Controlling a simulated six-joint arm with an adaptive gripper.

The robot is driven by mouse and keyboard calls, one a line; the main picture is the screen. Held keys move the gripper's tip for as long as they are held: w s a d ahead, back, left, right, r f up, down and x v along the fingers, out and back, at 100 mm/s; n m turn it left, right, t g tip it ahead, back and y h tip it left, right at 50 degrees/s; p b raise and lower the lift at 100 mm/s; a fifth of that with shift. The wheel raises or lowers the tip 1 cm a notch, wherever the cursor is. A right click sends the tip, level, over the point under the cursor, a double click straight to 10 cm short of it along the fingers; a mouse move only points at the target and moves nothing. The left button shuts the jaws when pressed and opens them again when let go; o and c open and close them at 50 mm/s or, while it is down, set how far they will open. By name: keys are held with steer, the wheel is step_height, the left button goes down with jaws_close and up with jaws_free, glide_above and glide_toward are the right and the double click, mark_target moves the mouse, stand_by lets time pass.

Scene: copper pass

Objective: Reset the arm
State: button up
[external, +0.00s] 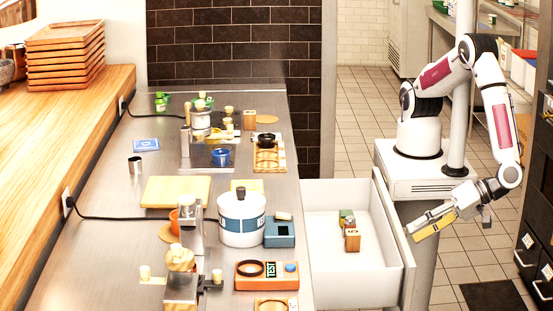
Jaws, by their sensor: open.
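My arm stands at the right side of the external view, its base on a white pedestal. It bends up and over, and my gripper (445,219) hangs low, just right of the open white drawer (388,283). My gripper is open, and I see nothing between its fingers. The finger with a yellow pad shows near the drawer's right front edge. I cannot tell whether it touches the drawer.
The drawer holds several small blocks (351,239). The steel counter (120,233) left of it carries a white pot (242,222), an orange device (266,275) and a cutting board (175,191). A dark cabinet (537,235) stands at the far right. Tiled floor lies between.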

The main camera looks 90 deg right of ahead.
steer(key=w+a+r+g+y, duration=0.1)
steer(key=w+a+r+y, duration=0.2)
steer(key=w+a+r, duration=0.4)
steer(key=w+a+r+y, duration=0.35)
steer(key=a+r, duration=0.25)
steer(key=r, duration=0.3)
steer(key=w+d+r+n+g+y, duration=0.25)
steer(key=w+d+r+n, duration=0.35)
steer(key=w+d+r, duration=1.05)
steer(key=d+n+h, duration=0.2)
steer(key=d+n, duration=0.2)
steer(key=d, duration=1.9)
steer(key=s+d+f+g+h, duration=0.1)
steer(key=s+d+f+h, duration=0.1)
steer(key=s+d, duration=0.3)
steer(key=s+d+f+h, duration=0.2)
steer(key=s+d+f, duration=0.2)
steer(key=d, duration=0.8)
steer(key=s+d+f+g+h, duration=0.1)
steer(key=s+d+f+h, duration=0.2)
steer(key=s+d, duration=0.3)
steer(key=shift+d+n+g, duration=0.35)
steer(key=shift+d+n, duration=0.05)
steer(key=shift+d, duration=0.75)
steer(key=o, duration=1.7)
steer(key=shift+a, duration=0.1)
